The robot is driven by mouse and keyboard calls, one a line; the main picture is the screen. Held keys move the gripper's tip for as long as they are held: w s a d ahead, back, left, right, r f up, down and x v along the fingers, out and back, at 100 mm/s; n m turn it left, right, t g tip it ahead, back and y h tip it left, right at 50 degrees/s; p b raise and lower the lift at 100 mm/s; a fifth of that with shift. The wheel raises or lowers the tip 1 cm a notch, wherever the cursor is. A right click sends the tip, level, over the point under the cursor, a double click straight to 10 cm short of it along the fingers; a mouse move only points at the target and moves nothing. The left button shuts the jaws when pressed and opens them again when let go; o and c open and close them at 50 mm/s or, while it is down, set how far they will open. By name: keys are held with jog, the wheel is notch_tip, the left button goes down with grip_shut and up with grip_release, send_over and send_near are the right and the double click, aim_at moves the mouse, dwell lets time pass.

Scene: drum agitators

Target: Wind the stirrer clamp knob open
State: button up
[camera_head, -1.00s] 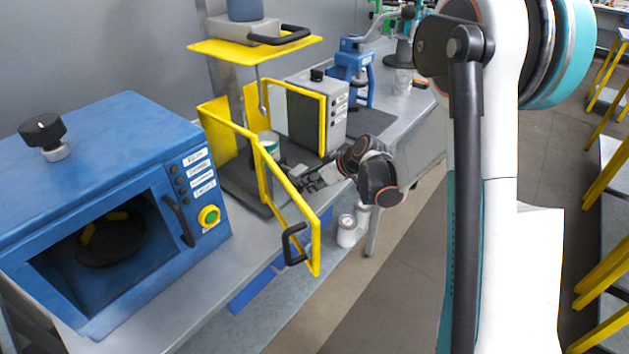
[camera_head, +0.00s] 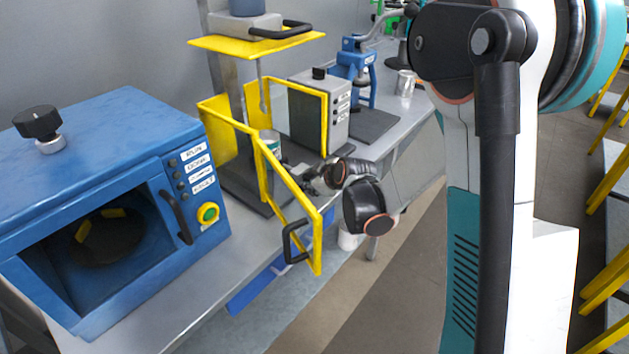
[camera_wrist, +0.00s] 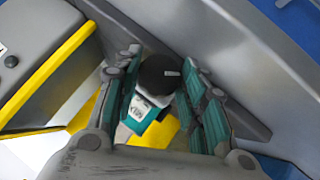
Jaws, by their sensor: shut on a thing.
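The black round clamp knob (camera_wrist: 157,78), with a pale pointer line on top, sits between the teal-padded fingers of my gripper (camera_wrist: 164,92) in the wrist view. My gripper is shut on it. A white and teal labelled part shows just below the knob. In the head view, my gripper (camera_head: 290,172) reaches inside the yellow guard of the stirrer, beside a small can (camera_head: 268,141). The knob cannot be made out there. The stirrer's yellow top plate (camera_head: 258,51) and vertical shaft (camera_head: 261,85) stand above the can.
The yellow guard door (camera_head: 318,243) with its black handle stands open in front of my gripper. A blue oven-like box (camera_head: 110,125) is at left. A grey box (camera_head: 342,112) and a blue press (camera_head: 352,62) stand behind on the bench.

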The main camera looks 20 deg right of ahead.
jog(key=o, duration=1.1)
jog(key=shift+c, duration=0.2)
jog(key=v, duration=1.2)
jog(key=shift+c, duration=0.5)
